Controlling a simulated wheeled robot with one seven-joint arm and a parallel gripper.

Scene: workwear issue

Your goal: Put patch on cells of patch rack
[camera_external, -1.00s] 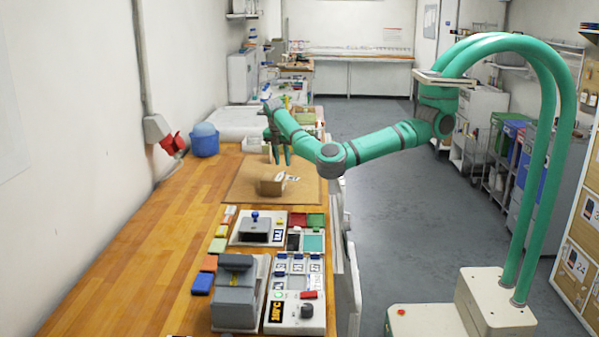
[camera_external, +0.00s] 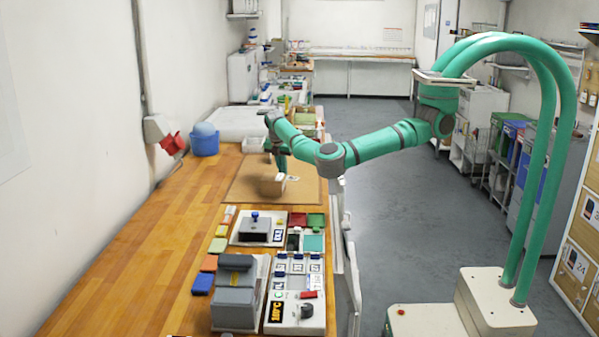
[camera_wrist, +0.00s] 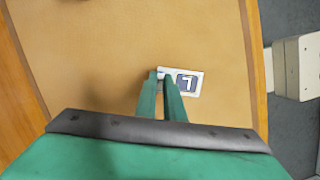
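A small white patch with a dark square and a 7 (camera_wrist: 187,83) lies on the tan mat. My gripper (camera_wrist: 160,76) is at the patch's left end in the wrist view. Its fingers are close together with a sliver of white between them, and it looks shut on that end. A panel with several numbered white patches in cells (camera_external: 297,267), seemingly the patch rack, stands near the bench front.
A grey press (camera_external: 236,290), a control unit with a display (camera_external: 300,315) and a stamp-like device (camera_external: 255,228) crowd the near bench. A blue bucket (camera_external: 204,143) stands by the wall. The left bench is clear.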

